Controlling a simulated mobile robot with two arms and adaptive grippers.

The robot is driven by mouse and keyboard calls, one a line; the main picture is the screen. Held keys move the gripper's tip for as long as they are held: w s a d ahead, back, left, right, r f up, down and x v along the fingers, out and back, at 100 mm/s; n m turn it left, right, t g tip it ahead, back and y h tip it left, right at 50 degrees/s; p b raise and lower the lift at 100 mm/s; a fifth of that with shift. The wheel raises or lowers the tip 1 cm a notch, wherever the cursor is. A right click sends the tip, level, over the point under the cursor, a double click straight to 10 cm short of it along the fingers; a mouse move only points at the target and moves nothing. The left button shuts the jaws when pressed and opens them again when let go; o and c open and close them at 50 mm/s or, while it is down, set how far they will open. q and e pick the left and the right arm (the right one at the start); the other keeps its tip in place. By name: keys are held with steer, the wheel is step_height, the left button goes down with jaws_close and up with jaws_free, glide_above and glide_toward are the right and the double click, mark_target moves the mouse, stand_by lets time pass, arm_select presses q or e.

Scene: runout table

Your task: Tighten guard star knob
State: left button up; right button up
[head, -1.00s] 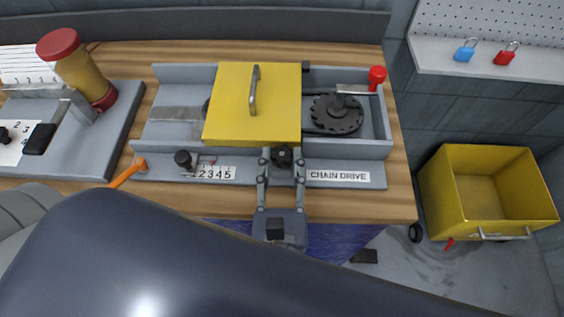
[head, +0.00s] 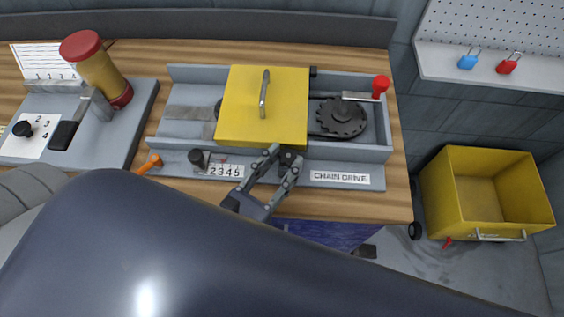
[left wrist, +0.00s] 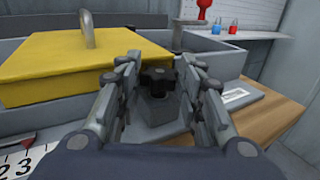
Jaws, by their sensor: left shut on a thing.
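The black star knob (left wrist: 157,78) sits on a grey block at the front of the chain drive unit, below the front edge of the yellow guard (head: 262,125). It also shows in the head view (head: 290,158). My left gripper (head: 281,156) is shut on the knob, with one finger on each side of it. In the left wrist view the two fingers (left wrist: 162,75) flank the knob, and the gripper is turned at an angle in the head view. The guard lies flat over the middle of the chain drive. My right gripper is not in view.
A sprocket (head: 342,117) and a red-handled lever (head: 380,86) are right of the guard. A dial plate with numbers (head: 224,170) and an orange lever (head: 148,164) are to the left. A yellow bin (head: 450,190) stands on the floor at right.

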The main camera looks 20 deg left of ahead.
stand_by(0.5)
arm_select(q)
steer(key=o, duration=1.1)
steer(key=shift+w, duration=0.1)
steer(key=shift+c, duration=0.2)
steer(key=v, duration=1.2)
steer(key=shift+a, duration=0.15)
